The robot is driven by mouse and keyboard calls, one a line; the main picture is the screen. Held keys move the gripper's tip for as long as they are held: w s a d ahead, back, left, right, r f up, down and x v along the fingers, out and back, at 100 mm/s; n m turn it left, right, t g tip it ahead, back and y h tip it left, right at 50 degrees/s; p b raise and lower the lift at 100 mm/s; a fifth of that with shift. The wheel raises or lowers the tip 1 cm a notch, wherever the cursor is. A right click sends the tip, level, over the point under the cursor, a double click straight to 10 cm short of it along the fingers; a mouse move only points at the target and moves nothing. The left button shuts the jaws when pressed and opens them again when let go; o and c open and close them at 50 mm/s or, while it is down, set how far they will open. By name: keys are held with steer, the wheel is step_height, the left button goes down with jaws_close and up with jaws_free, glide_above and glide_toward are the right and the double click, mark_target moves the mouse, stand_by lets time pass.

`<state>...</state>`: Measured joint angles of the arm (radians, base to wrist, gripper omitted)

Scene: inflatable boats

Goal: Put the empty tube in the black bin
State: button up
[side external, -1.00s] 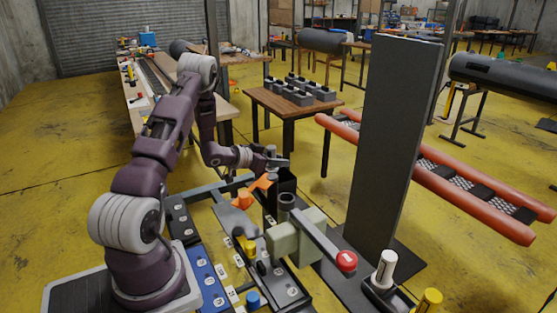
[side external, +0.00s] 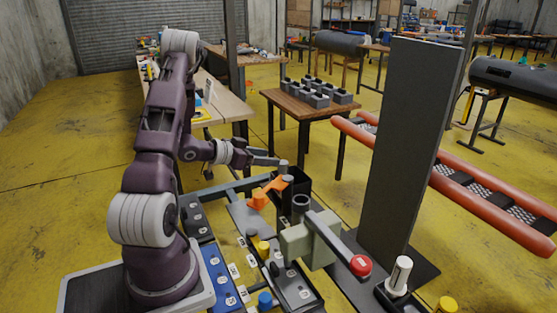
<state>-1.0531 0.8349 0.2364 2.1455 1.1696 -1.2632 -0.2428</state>
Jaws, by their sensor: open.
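The black bin (side external: 298,188) is a dark open-topped box, upright at the far end of the bench. My gripper (side external: 282,163) is open, just above the bin's left rim in this view. A small grey cylindrical shape shows at its fingertips; I cannot tell whether it is the empty tube or part of the fingers. The inside of the bin is mostly hidden. A grey round tube-like holder (side external: 301,203) stands right in front of the bin. No other clear empty tube can be made out.
An orange piece (side external: 270,191) lies left of the bin. A pale green machine with a lever and red knob (side external: 361,265) stands in front. A tall dark panel (side external: 410,150) rises to the right. A wooden table with grey blocks (side external: 318,93) is behind.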

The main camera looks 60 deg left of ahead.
steer(key=w+d+r+g+y, duration=0.25)
steer(key=w+r, duration=0.25)
steer(key=r, duration=0.3)
steer(key=s+d+r+g+y, duration=0.1)
steer(key=s+d+r+g, duration=0.15)
steer(key=d+r, duration=0.6)
steer(key=s+d+m+g+h, duration=0.1)
steer(key=s+d+h, duration=0.4)
steer(key=s+d, duration=1.6)
steer(key=shift+d+g, duration=0.9)
steer(key=shift+d, duration=0.15)
